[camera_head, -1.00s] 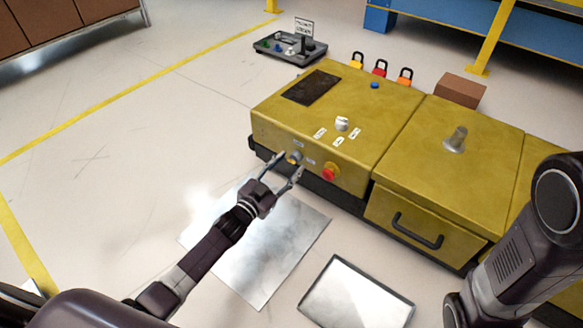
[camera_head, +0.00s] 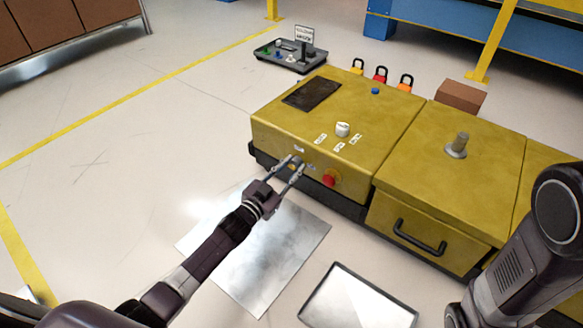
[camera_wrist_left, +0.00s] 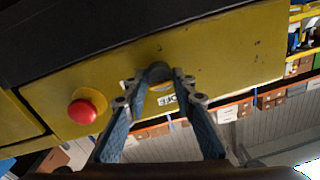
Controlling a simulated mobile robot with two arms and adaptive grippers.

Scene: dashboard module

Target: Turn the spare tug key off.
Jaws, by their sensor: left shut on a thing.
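The yellow dashboard module (camera_head: 340,110) stands ahead. On its front face, the tug key shows as a small grey piece (camera_wrist_left: 158,70) in the left wrist view, with a white label (camera_wrist_left: 167,99) beside it. My left gripper (camera_head: 297,164) reaches this spot, and its fingertips are closed around the key. The fingers hide much of the key, so its angle is hard to read. A red button (camera_head: 330,178) sits to the right of the gripper; it also shows in the left wrist view (camera_wrist_left: 82,111). My right gripper is out of view.
A white knob (camera_head: 342,129) and a metal post (camera_head: 457,146) stand on the module's top. A drawer handle (camera_head: 419,235) juts from the front. Several padlocks (camera_head: 380,74) and a brown box (camera_head: 461,96) are behind. A grey tray (camera_head: 290,56) is at the back.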

